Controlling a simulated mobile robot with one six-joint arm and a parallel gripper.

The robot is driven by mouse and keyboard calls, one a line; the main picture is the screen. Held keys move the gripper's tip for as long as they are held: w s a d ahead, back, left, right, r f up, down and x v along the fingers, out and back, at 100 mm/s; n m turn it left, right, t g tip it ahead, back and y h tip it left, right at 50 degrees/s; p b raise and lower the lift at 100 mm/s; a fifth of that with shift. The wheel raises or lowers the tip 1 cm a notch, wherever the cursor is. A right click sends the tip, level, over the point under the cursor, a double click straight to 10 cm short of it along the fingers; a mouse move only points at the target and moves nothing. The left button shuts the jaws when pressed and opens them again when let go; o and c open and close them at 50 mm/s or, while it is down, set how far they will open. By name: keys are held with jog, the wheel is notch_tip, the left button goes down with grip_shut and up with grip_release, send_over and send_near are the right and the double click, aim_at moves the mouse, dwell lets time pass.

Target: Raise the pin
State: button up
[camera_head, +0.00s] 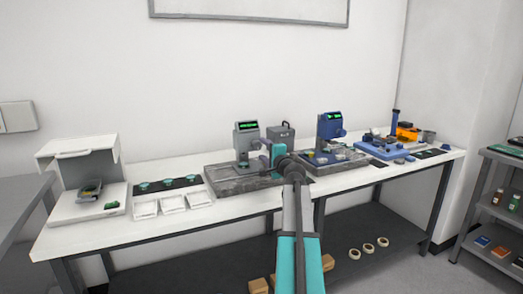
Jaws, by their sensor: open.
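My arm reaches from the bottom middle to the bench, and my gripper (265,163) is at its far end, over a dark granite slab (228,184). The gripper is open, small in view and partly hidden by my wrist. Just left of it stands a grey instrument (246,141) with a green display. A blue instrument (330,131) with a green display stands on a second slab to the right. I cannot make out a pin on either one; it is too small or hidden behind my arm. I cannot tell whether my gripper touches anything.
A white hood (80,153) stands at the left end of the bench (225,217). White trays (171,202) and a dark mat (152,189) lie beside it. A dark case (281,133) stands behind my wrist. Blue equipment (383,150) and an orange item (407,131) are at the right.

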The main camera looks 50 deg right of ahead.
jog(key=v, duration=0.9)
jog(key=shift+s, duration=0.3)
jog(key=shift+s+a, duration=0.1)
jog(key=shift+a, duration=0.05)
dwell(0.4)
